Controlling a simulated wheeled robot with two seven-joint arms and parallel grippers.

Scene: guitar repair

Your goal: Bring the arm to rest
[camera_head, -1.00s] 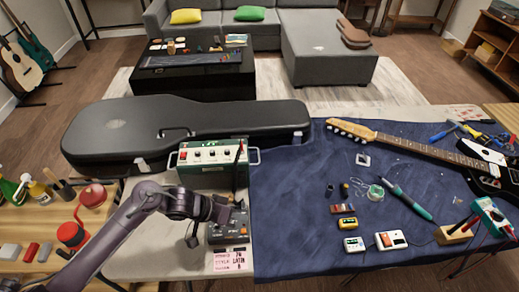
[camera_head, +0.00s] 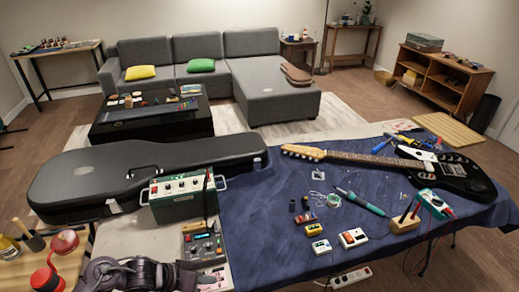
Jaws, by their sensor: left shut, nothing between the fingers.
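My left arm is folded low at the bottom edge of the head view. Its gripper (camera_head: 203,279) is at the arm's right end, in front of the grey pedal-like device (camera_head: 203,246) and over the pink-and-white label card (camera_head: 217,276), which it partly hides. The gripper is shut and holds nothing that I can see. The fingers are small and dark here. My right gripper is not in view.
A green amplifier-like box (camera_head: 178,197) stands behind the device. A black guitar case (camera_head: 140,170) lies behind it.

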